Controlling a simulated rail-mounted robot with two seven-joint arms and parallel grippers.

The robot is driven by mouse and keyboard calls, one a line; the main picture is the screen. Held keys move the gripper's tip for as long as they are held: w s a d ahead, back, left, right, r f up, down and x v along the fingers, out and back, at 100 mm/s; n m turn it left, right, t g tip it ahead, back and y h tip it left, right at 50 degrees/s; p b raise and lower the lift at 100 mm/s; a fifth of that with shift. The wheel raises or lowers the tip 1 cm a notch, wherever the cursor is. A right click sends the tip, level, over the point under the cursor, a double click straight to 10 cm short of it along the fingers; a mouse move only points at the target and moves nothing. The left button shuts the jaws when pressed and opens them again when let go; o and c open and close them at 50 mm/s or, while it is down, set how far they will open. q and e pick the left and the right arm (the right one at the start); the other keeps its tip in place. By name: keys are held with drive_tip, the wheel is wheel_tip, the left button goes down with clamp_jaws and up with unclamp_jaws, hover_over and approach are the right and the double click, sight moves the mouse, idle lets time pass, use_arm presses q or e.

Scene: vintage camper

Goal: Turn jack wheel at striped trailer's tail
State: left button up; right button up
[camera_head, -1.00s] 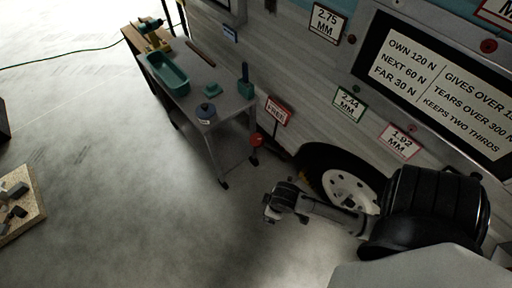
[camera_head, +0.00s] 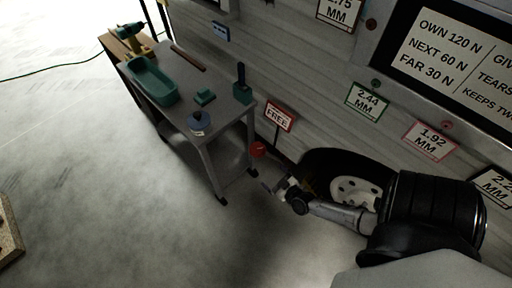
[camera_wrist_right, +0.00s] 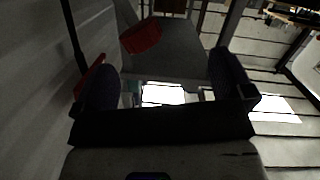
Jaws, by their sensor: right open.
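A small red round part (camera_head: 257,150) shows low beside the grey plank-sided trailer (camera_head: 270,70), just left of its tyre; it may be the jack wheel, but its shape is too small to tell. My right gripper (camera_head: 273,186) is just below and right of it, apart from it. In the right wrist view the gripper (camera_wrist_right: 165,82) is open, with nothing between its two dark fingers. A red block-like part (camera_wrist_right: 141,36) shows beyond the fingertips, nearer the left finger. My left gripper is in neither view.
A grey workbench (camera_head: 222,108) with a teal tray (camera_head: 153,82) stands left of the gripper. A red-edged FREE sign (camera_head: 280,116) stands close by the red part. The trailer's tyre (camera_head: 325,158) is right of it. Open concrete floor (camera_head: 120,215) lies left.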

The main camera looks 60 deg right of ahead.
sight(257, 149)
drive_tip(key=w+d+b, duration=0.1)
drive_tip(key=w+d, duration=0.1)
drive_tip(key=w, duration=0.1)
drive_tip(key=w+d+r+h+b, duration=0.1)
drive_tip(key=w+d+b, duration=0.1)
drive_tip(key=w, duration=0.2)
drive_tip(key=w+d+r+n+t+h+b, duration=0.1)
drive_tip(key=w+d+b, duration=0.1)
drive_tip(key=w, duration=0.1)
drive_tip(key=shift+w+d+r, duration=0.1)
drive_tip(key=shift+w+r, duration=0.15)
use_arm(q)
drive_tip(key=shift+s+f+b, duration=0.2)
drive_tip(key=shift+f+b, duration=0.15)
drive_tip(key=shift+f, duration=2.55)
use_arm(e)
drive_tip(key=shift+x, duration=0.85)
drive_tip(key=shift+r, duration=0.1)
drive_tip(key=c, duration=0.9)
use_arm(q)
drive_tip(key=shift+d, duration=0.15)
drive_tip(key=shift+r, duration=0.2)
